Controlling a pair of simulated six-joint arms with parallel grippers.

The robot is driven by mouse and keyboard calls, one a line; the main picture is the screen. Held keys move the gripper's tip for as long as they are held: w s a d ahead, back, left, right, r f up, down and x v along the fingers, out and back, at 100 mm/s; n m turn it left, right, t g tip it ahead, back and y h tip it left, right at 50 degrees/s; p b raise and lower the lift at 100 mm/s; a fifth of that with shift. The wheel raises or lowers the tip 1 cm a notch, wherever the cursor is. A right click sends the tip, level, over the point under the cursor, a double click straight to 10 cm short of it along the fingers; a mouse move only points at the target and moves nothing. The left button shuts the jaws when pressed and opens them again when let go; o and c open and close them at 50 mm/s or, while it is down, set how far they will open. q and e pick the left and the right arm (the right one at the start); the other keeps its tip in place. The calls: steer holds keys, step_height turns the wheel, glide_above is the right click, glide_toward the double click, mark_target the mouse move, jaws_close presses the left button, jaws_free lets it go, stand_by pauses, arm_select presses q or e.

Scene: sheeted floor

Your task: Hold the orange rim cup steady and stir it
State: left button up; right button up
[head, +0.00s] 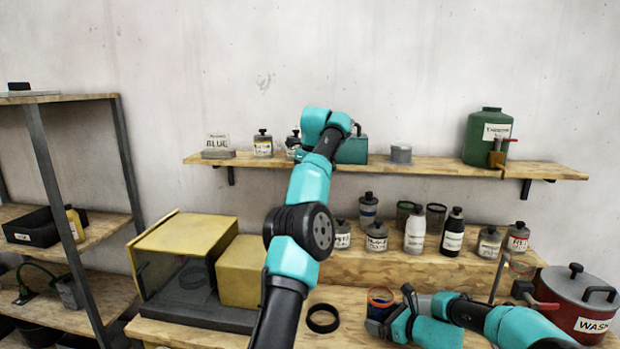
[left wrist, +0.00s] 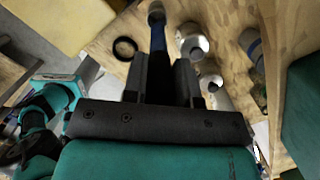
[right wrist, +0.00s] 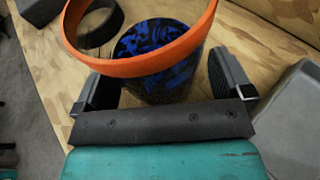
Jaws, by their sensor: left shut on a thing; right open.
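The cup with the orange rim (head: 381,297) stands on the bench; in the right wrist view its rim (right wrist: 140,66) is large and its body (right wrist: 155,75) is mottled blue and black. My right gripper (head: 392,312) is open, low beside the cup, with its fingers on either side of the cup's body and a gap visible at the right finger. My left gripper (left wrist: 160,80) is shut on a dark, slim stick-like tool (left wrist: 157,38) with a rounded end. In the head view my left arm reaches up to the shelf, and the arm hides the left fingers and tool.
A black ring (head: 323,318) lies left of the cup. Several labelled bottles (head: 414,232) stand on the riser behind it. A red pot (head: 582,303) is at the right. A yellow box (head: 180,250) is at the left. The upper shelf (head: 440,166) holds a green canister (head: 487,138).

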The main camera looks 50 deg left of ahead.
steer(key=shift+a, duration=0.15)
steer(key=c, duration=0.9)
arm_select(q)
steer(key=o, duration=0.3)
steer(key=shift+c, duration=1.4)
steer(key=shift+w+d, duration=0.25)
steer(key=shift+d, duration=0.15)
steer(key=w+d+f, duration=0.1)
steer(key=w+d, duration=0.1)
steer(key=d, duration=0.5)
steer(key=w+d+f, duration=0.1)
steer(key=w+d, duration=0.1)
steer(key=d, duration=0.5)
steer(key=s+d+f, duration=0.1)
steer(key=d, duration=0.3)
steer(key=s+d+f, duration=0.2)
steer(key=d, duration=0.3)
steer(key=s+d+f, duration=0.2)
steer(key=d, duration=0.3)
steer(key=shift+d, duration=0.15)
